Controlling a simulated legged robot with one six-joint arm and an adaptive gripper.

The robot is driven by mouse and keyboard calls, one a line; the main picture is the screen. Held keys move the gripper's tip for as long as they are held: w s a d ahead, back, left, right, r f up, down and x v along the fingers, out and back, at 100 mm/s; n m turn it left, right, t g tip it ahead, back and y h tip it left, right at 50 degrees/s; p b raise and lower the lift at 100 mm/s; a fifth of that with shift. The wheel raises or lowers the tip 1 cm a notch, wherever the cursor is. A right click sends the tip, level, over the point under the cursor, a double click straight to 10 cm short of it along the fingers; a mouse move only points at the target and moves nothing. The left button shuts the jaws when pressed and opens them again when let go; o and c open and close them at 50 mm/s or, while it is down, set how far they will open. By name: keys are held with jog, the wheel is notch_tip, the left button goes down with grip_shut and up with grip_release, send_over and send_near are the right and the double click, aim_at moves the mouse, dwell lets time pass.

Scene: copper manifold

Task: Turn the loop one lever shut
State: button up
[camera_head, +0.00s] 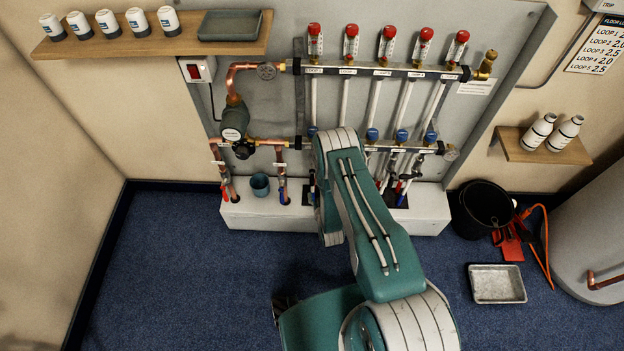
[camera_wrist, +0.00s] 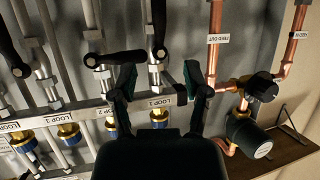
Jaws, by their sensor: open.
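In the wrist view the loop one lever (camera_wrist: 159,22) is a black handle above its valve, roughly in line with its pipe. The LOOP 1 label on the manifold bar (camera_wrist: 174,99) is just below that valve. My gripper (camera_wrist: 158,78) is open and empty, its two fingers on either side of the loop one valve in the picture. The lever lies above the fingertips in the picture, and I see no clear contact. A neighbouring black lever (camera_wrist: 122,57) lies crosswise, close to the left finger.
More black levers (camera_wrist: 15,48) stand left in the wrist view; copper pipes (camera_wrist: 214,50) and a pump (camera_wrist: 248,136) are on the right. In the head view a black bucket (camera_head: 485,208) and metal tray (camera_head: 496,283) are on the right. The blue carpet (camera_head: 170,270) is clear at left.

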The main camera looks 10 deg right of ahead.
aim_at(313, 181)
jog(key=x, duration=1)
jog(key=shift+w+f, duration=0.2)
jog(key=shift+w, duration=0.15)
grip_shut()
